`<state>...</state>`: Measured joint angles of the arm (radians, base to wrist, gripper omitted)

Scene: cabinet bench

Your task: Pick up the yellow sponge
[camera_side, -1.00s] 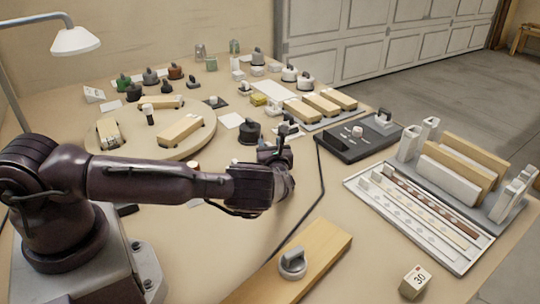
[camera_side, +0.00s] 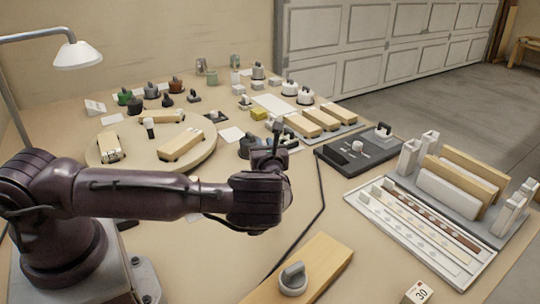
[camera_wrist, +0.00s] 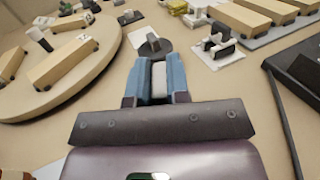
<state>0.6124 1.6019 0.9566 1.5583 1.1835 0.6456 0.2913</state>
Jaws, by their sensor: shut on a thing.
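The yellow sponge (camera_side: 258,113) appears as a small yellow block beyond my gripper (camera_side: 272,148) in the side view, near the white blocks. In the wrist view a small yellow thing (camera_wrist: 177,7), likely the sponge, shows at the top edge, well ahead of my fingers. My gripper (camera_wrist: 158,80) has blue fingers closed on a pale grey-white piece (camera_wrist: 158,77). The piece's far end and underside are hidden. The sponge is apart from my gripper.
A grey disc with an upright handle (camera_wrist: 150,42) lies just ahead of my fingers. A round turntable (camera_side: 150,163) with wooden blocks is left. A dark panel (camera_side: 340,158) and a rack (camera_side: 470,215) are right.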

